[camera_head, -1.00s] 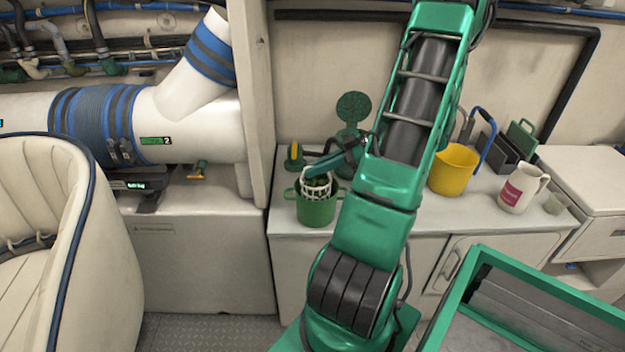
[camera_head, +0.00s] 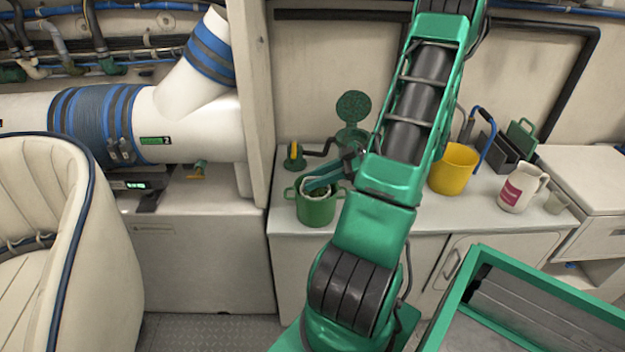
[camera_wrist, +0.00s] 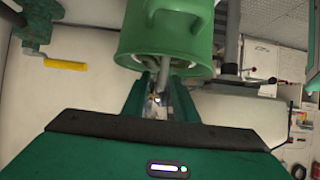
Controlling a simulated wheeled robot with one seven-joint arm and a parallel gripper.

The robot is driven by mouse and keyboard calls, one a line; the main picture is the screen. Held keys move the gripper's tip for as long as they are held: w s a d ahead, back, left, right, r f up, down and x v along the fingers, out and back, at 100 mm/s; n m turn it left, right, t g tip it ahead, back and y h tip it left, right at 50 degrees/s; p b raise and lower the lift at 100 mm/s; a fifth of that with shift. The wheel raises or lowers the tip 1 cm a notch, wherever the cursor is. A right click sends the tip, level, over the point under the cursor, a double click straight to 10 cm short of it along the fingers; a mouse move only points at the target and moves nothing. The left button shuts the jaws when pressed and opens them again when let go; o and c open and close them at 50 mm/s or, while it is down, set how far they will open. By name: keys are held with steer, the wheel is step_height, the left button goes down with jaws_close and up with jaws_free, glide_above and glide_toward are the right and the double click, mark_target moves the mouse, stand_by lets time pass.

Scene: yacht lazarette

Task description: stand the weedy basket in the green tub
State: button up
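The green tub (camera_head: 317,212) stands on the white counter, left of my arm. The weedy basket sits low inside it, and only a little of its pale rim (camera_head: 304,190) shows above the tub's edge. My gripper (camera_head: 308,184) is over the tub's mouth, with its fingertips at the basket's top. In the wrist view the tub (camera_wrist: 165,30) is just beyond my fingers (camera_wrist: 161,80), and a thin grey piece shows between them. Whether they still grip the basket is not clear. The weed and the basket's base are hidden.
A green round-topped fitting (camera_head: 353,108) stands behind the tub, and a yellow-handled item (camera_head: 294,153) is at the back left. A yellow bucket (camera_head: 453,168), white jug (camera_head: 522,187) and small cup (camera_head: 556,204) are to the right. The wall panel edge is close on the left.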

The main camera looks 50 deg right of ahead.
steer(key=shift+r, duration=0.1)
steer(key=v, duration=1.2)
steer(key=w+a+r+m+g+h, duration=0.1)
steer(key=w+a+m+g, duration=0.2)
steer(key=a, duration=0.4)
steer(key=w+a+r+m+g+h, duration=0.2)
steer(key=a+m+g, duration=0.15)
steer(key=a, duration=0.35)
steer(key=s+a+r+m+g+h, duration=0.3)
steer(key=s+a+r+m+h, duration=0.1)
steer(key=s+a+m, duration=0.4)
steer(key=shift+s+a+h, duration=0.3)
steer(key=shift+s+a, duration=0.35)
steer(key=shift+s, duration=0.75)
